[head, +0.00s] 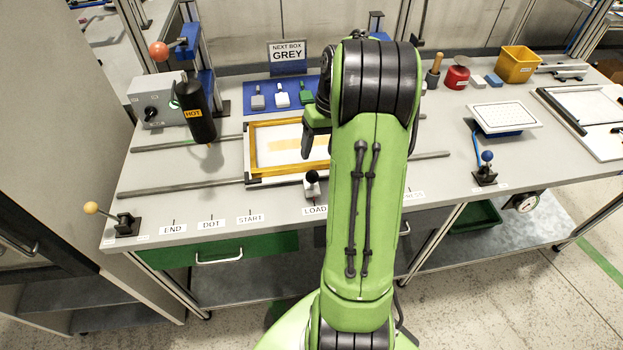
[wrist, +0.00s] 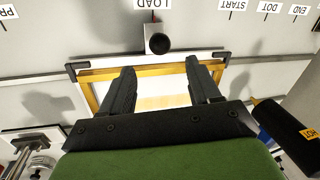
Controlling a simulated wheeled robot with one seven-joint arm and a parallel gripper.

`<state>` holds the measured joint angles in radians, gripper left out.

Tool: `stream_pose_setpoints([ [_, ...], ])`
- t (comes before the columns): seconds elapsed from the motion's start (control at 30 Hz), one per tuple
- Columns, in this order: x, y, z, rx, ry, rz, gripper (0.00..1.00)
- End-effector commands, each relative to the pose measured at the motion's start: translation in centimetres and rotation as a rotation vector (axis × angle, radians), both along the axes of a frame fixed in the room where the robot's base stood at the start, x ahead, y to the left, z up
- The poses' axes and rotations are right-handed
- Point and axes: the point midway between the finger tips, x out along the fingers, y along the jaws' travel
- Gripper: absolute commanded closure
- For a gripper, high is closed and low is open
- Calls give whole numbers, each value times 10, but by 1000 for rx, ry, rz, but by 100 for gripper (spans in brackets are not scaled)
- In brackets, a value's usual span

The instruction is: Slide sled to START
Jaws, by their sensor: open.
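The sled (head: 249,152) is a black-cornered, yellow-edged frame with a white panel, lying on the grey rails. Its black knob (head: 312,177) is at the front edge beside the LOAD label (head: 314,210). The START label (head: 250,218) is to the left on the table's front edge. In the wrist view, the knob (wrist: 158,42) is just beyond the fingertips, roughly centred between them. My gripper (wrist: 160,67) is open and empty above the sled frame (wrist: 230,56). In the head view, my arm hides much of the gripper and the sled's right part.
A yellow-knobbed lever (head: 118,220) is at the table's left front corner. A blue mat (head: 250,107) with several small paddles lies behind the sled. The rail stretch left of the sled (head: 180,193) looks clear.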

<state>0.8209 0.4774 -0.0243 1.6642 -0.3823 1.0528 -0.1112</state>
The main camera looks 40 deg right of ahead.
Motion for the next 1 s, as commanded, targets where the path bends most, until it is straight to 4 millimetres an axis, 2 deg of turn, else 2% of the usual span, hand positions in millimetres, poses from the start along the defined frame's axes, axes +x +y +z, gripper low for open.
stream_pose_setpoints([
  [0.03, 1, 3, -18, 3, 3, 1, 38],
  [0.2, 4, 11, -59, 2, 3, 1, 38],
  [0.4, 7, 17, -94, 0, 1, 0, 38],
  [0.53, 8, 19, -102, 0, -1, 0, 38],
  [0.77, 8, 19, -101, -1, -1, 0, 38],
  [1.0, 8, 18, -101, -1, -1, 0, 75],
])
